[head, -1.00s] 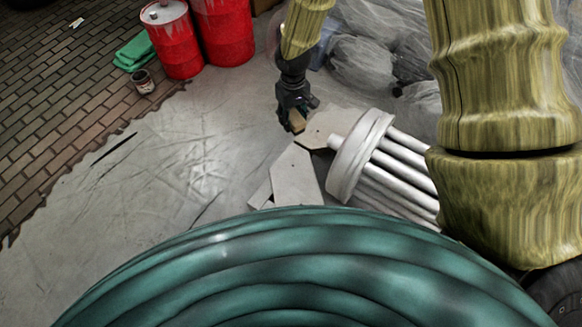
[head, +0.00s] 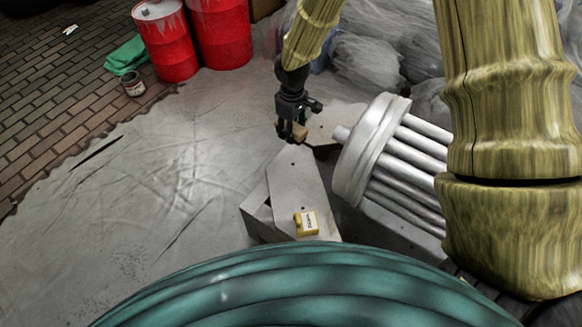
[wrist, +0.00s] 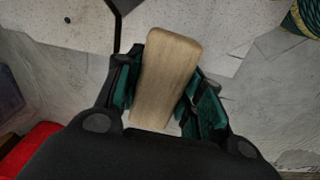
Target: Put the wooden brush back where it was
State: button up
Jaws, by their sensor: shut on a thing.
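The wooden brush (wrist: 167,75) is a plain pale wooden block in the wrist view, held between the green-padded fingers of my gripper (wrist: 160,98). In the head view my gripper (head: 291,132) hangs down, shut on the brush (head: 300,130), of which only a small tan part shows. It is beside the grey-white boards, above or near the gap between them; I cannot tell its exact height. The bristles are hidden from both views.
A grey-white board (head: 290,180) on a box-like base carries a small yellow labelled item (head: 306,223). Another pale board (head: 335,122) lies behind. Red drums (head: 165,42), a green cloth (head: 126,56) and a can (head: 133,84) are far left.

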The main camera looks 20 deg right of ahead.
aim_at(292, 159)
jog(key=shift+w+f+n+b, duration=0.2)
jog(key=shift+f+b, duration=0.35)
jog(key=shift+f, duration=0.2)
jog(key=shift+w+f+n+b, duration=0.1)
jog(key=shift+f+n+b, duration=0.1)
jog(key=shift+f+b, duration=0.4)
jog(key=shift+d+f+b, duration=0.1)
jog(key=shift+f+b, duration=1.75)
jog(key=shift+f, duration=3.1)
jog(key=shift+f, duration=0.15)
jog(key=o, duration=1.3)
jog(key=shift+c, duration=0.2)
notch_tip(292, 159, up, 12)
jog(key=p, duration=0.5)
jog(key=shift+s, duration=0.1)
